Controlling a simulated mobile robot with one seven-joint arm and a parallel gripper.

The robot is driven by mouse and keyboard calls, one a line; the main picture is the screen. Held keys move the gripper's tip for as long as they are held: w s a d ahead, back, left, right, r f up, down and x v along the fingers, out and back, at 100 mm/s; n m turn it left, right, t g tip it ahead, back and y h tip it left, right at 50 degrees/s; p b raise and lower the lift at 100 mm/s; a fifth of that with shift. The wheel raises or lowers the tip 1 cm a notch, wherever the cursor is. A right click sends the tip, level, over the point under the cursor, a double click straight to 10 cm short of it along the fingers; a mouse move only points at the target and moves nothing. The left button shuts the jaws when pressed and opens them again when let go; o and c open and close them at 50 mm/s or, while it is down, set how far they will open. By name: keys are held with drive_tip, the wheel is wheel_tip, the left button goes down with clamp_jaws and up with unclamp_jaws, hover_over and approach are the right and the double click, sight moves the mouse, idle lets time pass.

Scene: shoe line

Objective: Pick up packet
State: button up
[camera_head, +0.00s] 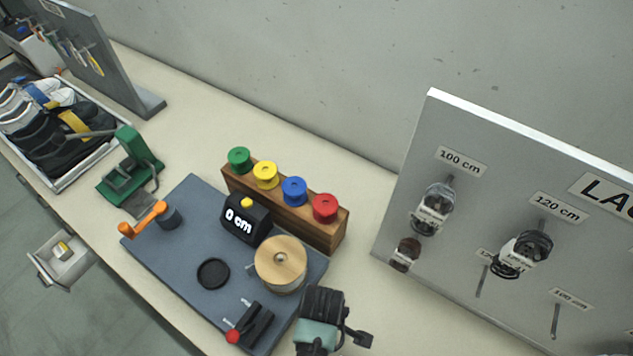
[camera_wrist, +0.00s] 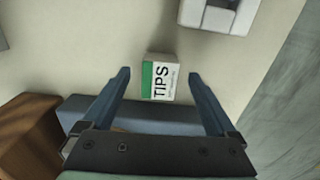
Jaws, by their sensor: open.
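In the wrist view, a small packet (camera_wrist: 161,84), white with a green strip and the word TIPS, lies on the cream bench top. My gripper (camera_wrist: 157,76) is open. Its two dark blue-grey fingers show to the left and right of the packet, with clear gaps on both sides, and the packet appears between the fingertips. I cannot tell how high the fingers are above the bench. I cannot make out the packet in the head view.
In the wrist view, a brown block (camera_wrist: 28,135) is at lower left and a pale grey object (camera_wrist: 220,14) at top right. The head view shows a dark work mat (camera_head: 180,265), a wooden spool rack (camera_head: 337,232) and a grey panel (camera_head: 412,160) with hanging laces.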

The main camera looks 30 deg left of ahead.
drive_tip(key=shift+f, duration=1.35)
clamp_jaws()
drive_tip(key=shift+r, duration=0.1)
